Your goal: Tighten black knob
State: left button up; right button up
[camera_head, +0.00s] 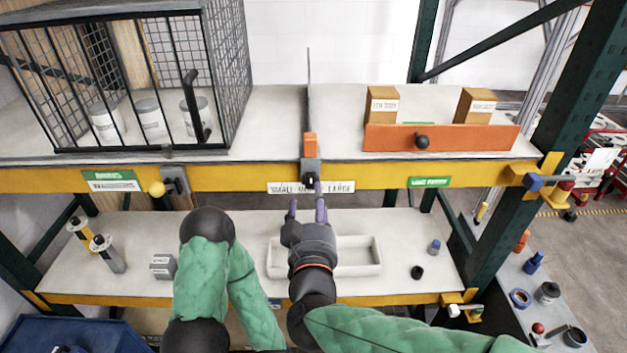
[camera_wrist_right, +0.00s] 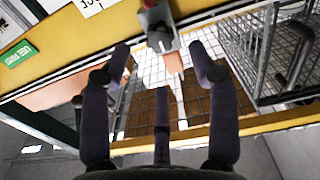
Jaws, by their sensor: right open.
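A small black knob (camera_head: 310,181) sits on a grey bracket (camera_head: 310,168) at the front yellow beam, below an orange block on the upright divider. In the right wrist view the bracket and dark knob (camera_wrist_right: 159,40) show at top centre, beyond the fingertips. My right gripper (camera_head: 306,203) is just below and in front of the knob, pointing up at it. Its purple-grey fingers are spread with nothing between them, and they appear apart from the knob. Another round black knob (camera_head: 422,142) is on the orange panel to the right. My left gripper is out of view.
A wire cage (camera_head: 228,70) with white cans stands at upper left. A yellow-knobbed lever (camera_head: 158,188) sticks out from the beam. A white tray (camera_head: 362,258) lies on the lower shelf behind my right wrist. The orange panel (camera_head: 470,138) fronts two boxes.

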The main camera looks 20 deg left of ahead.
aim_at(311, 183)
jog(key=x, duration=0.7)
jog(key=shift+p, duration=0.35)
jog(key=shift+c, duration=0.3)
jog(key=c, duration=1.1)
